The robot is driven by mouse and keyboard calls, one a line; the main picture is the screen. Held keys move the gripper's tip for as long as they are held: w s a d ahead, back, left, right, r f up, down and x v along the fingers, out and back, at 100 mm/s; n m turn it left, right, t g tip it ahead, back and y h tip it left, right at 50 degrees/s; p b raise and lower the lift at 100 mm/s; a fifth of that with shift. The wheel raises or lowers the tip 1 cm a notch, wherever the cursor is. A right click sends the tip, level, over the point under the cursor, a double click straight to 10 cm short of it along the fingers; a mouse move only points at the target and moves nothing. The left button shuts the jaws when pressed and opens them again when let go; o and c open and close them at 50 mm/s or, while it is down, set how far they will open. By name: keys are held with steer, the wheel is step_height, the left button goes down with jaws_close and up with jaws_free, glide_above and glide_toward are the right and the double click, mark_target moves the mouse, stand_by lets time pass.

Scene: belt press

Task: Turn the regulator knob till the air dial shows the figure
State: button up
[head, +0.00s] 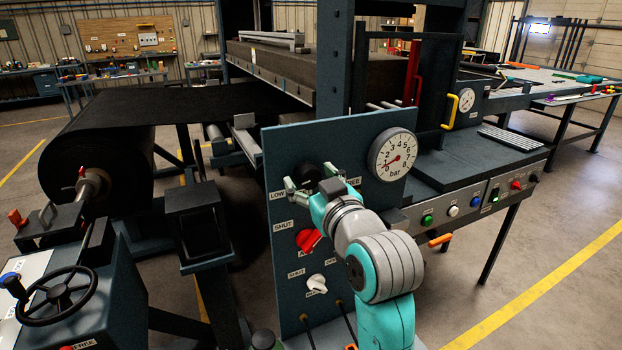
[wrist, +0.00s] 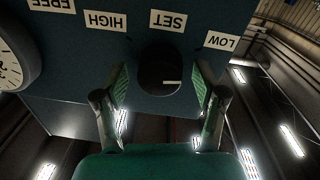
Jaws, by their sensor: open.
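The dark round regulator knob (wrist: 158,72) sits on the blue-grey panel, with a white pointer mark on its face. Labels LOW, SET and HIGH lie around it, upside down in the wrist view. My gripper (wrist: 161,84) is open, one finger on each side of the knob, with visible gaps between fingers and knob. In the head view my gripper (head: 305,187) is at the panel and partly covers the knob (head: 307,173). The white air dial (head: 393,154), marked bar, has its red needle pointing lower left, toward the low figures; the exact reading is too small to tell.
Below the knob on the panel are a red valve handle (head: 309,239) and a white selector knob (head: 317,284). A console with coloured buttons (head: 453,211) stands to the right. A black belt roll (head: 95,160) stands at left, and a handwheel (head: 53,292) lower left.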

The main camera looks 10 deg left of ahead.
steer(key=shift+w, duration=0.1)
steer(key=c, duration=1.1)
steer(key=shift+m, duration=0.3)
steer(key=m, duration=1.1)
steer(key=shift+g, duration=0.4)
steer(key=m, duration=0.6)
steer(key=shift+w+f+y, duration=0.1)
steer(key=shift+y, duration=0.2)
steer(key=m, duration=0.5)
steer(key=shift+m+g, duration=0.3)
steer(key=shift+f, duration=0.1)
